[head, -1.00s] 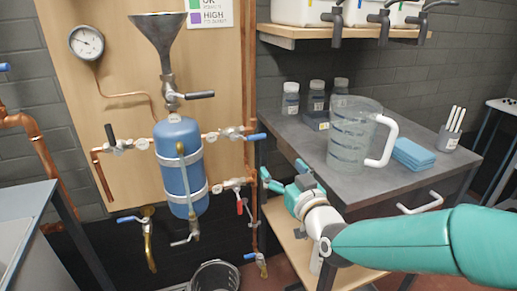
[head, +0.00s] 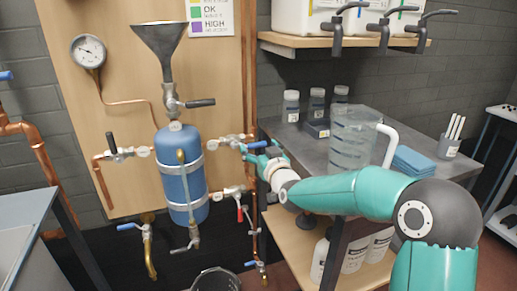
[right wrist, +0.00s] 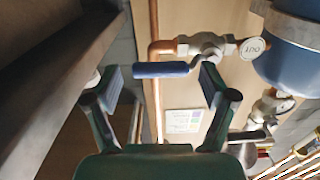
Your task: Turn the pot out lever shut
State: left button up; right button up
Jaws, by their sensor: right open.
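The blue pot hangs on the wooden board (head: 120,185); it is the blue cylinder (head: 172,152) under the steel funnel. The pot out lever has a blue handle (head: 257,144) on the upper right pipe, pointing right. In the right wrist view the blue handle (right wrist: 162,70) points left from its valve, beside a round OUT tag (right wrist: 253,47). My right gripper (head: 264,153) is open at the handle's end. In the wrist view the fingers (right wrist: 158,88) stand either side of the handle, and I see no grip on it. My left gripper is not in view.
A red-handled valve (head: 238,212) sits lower on the same side. A vertical copper pipe (head: 254,235) runs beside the board. The grey bench (head: 312,155) with a clear jug (head: 350,140) stands to the right. A bucket (head: 215,280) is below.

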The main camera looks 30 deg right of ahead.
jog(key=shift+d+r, duration=0.1)
jog(key=shift+r, duration=0.05)
jog(key=c, duration=1.5)
